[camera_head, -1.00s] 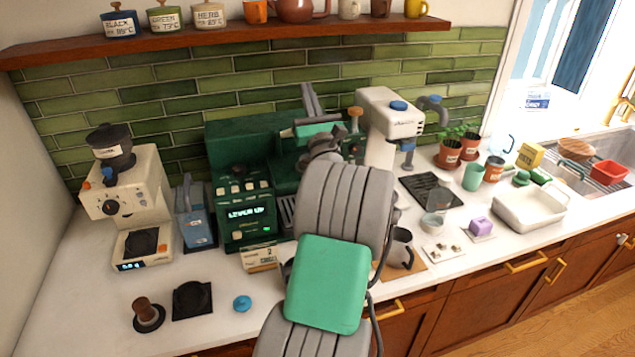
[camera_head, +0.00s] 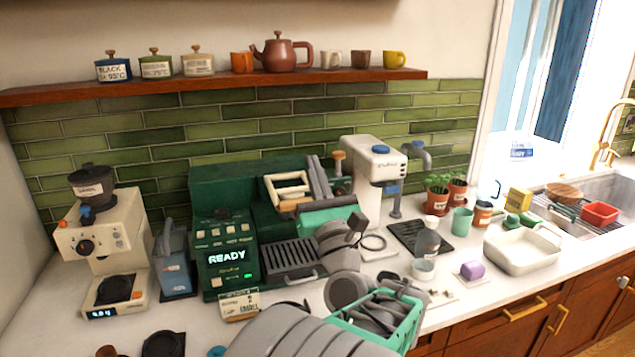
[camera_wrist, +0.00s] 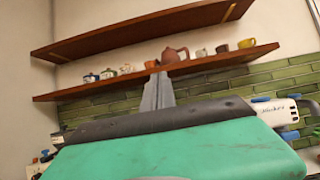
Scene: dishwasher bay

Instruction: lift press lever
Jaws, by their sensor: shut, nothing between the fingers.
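The green press machine (camera_head: 225,185) stands at the back of the counter, its display reading "READY". A cream U-shaped frame with a wooden bar (camera_head: 289,187), which looks like the press lever, sticks up from its top. My gripper (camera_head: 318,172) is shut and empty, its grey fingers pointing up just right of this frame. I cannot tell whether they touch it. In the wrist view my gripper (camera_wrist: 158,88) points at the wall and shelf, and my green wrist housing hides the machine and lever.
A cream grinder (camera_head: 100,235) and a blue-grey container (camera_head: 174,265) stand left of the machine. A white dispenser (camera_head: 372,165) is close on the right. A wooden shelf (camera_head: 220,84) with canisters and mugs hangs above. A pale tray (camera_head: 522,250) lies farther right.

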